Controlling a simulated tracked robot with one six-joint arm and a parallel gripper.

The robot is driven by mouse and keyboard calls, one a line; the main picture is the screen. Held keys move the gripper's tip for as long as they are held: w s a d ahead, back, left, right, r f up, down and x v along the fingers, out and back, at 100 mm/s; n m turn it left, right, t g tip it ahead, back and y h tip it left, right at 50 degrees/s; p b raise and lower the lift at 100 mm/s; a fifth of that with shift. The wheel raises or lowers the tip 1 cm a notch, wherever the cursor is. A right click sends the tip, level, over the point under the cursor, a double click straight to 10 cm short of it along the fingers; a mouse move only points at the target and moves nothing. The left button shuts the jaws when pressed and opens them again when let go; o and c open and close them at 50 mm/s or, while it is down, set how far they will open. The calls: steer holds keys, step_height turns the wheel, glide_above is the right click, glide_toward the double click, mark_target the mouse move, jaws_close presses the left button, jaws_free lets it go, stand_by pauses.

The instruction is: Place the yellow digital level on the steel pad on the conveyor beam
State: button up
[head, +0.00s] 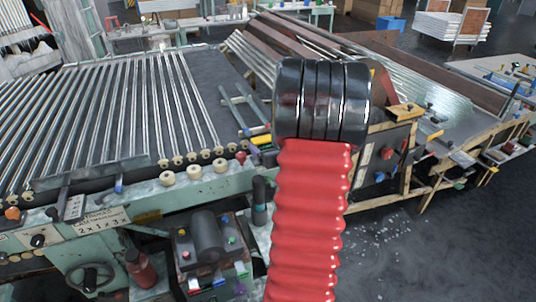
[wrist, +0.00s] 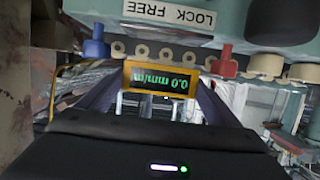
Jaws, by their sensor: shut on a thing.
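The yellow digital level (wrist: 128,73) is between the two fingers of my gripper (wrist: 156,88) in the wrist view. Its lit green display reads 0.0 mm/m and appears upside down. My gripper is shut on it. The pale green conveyor beam (head: 150,199) runs along the front of the rollers in the head view; green machine body with a LOCK FREE label shows at the top of the wrist view. In the head view a small yellow patch (head: 261,140) shows left of my arm; I cannot tell if it is the level.
Cream round knobs (head: 194,172) and a red knob (head: 241,157) line the beam. A motor box (head: 208,240) and a handwheel (head: 90,276) are below it. A glass-laden rack (head: 420,95) stands at right. My red-sleeved arm blocks the middle. Floor at lower right is open.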

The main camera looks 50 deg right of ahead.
steer(key=shift+f, duration=1.85)
steer(key=shift+f, duration=0.1)
steer(key=o, duration=1.2)
steer(key=v, duration=1.2)
steer(key=shift+r, duration=0.2)
